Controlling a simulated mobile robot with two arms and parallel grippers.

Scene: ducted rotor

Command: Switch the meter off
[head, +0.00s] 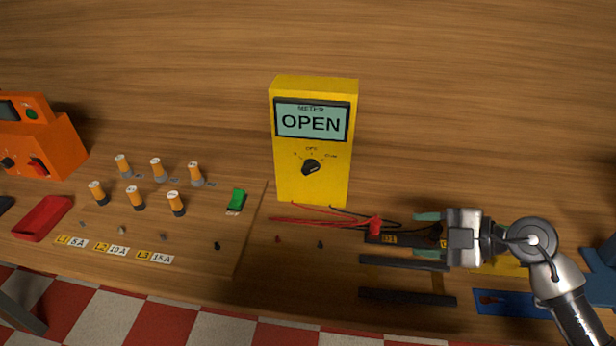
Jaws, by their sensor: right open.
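The yellow meter (284,165) stands upright at the middle of the table. Its screen (311,122) reads OPEN. Its black dial (311,167) sits below the screen under small marks, of which OFF shows at the top; the dial's pointer is too small to read for certain. Red and black leads run from its base to the right. My right gripper (428,237) is to the right of the meter and lower in the picture, apart from it. It is open, and its fingers are over dark parts and leads. My left gripper is not in view.
A red probe (375,226) lies between the meter and my right gripper. Dark bars (408,296) lie in front. On the left are several orange fuses (135,198), a green switch (236,200), a red tray (42,218) and an orange device (60,145). The table behind the meter is clear.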

